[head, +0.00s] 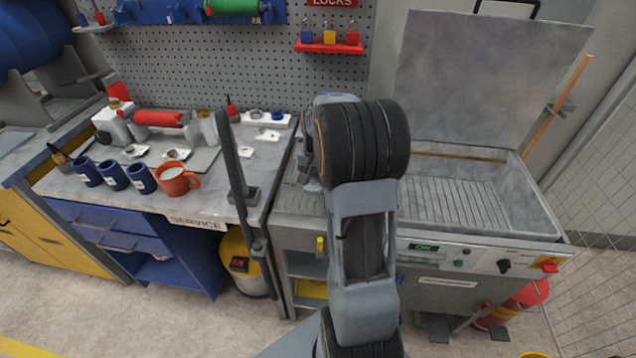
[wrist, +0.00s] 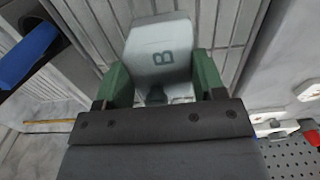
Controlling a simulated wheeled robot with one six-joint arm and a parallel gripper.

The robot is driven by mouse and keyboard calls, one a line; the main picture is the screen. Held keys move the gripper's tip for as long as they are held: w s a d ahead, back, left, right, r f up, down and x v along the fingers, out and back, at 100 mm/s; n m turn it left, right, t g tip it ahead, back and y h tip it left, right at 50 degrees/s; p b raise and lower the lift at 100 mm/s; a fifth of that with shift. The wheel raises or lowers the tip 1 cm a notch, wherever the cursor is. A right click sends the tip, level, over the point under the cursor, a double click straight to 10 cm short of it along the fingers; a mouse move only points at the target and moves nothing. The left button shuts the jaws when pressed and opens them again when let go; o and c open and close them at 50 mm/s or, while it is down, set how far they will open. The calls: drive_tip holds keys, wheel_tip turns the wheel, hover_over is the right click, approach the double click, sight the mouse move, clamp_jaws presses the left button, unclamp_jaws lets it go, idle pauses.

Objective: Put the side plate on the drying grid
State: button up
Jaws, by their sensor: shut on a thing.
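The side plate (wrist: 158,42) is a pale grey piece marked "B". In the wrist view it sits between the two green fingers of my gripper (wrist: 162,84), which is shut on it. A grey slatted surface, seemingly the drying grid (wrist: 215,22), lies behind and around the plate. I cannot tell whether the plate touches the slats. In the head view the slatted grid (head: 297,199) shows left of my arm, between the marble bench and the open basin. My arm hides the plate and most of my gripper there.
The open basin (head: 535,212) with its raised lid (head: 485,75) is right of my arm. The marble bench (head: 105,185) on the left holds blue mugs (head: 112,175), an orange mug (head: 176,180) and a red roller (head: 158,118). A dark upright post (head: 236,165) stands at the bench front.

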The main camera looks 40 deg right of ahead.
sight(317, 184)
drive_tip(key=shift+w+d+f, duration=0.1)
drive_tip(key=shift+w+f, duration=0.2)
drive_tip(key=shift+f, duration=1.6)
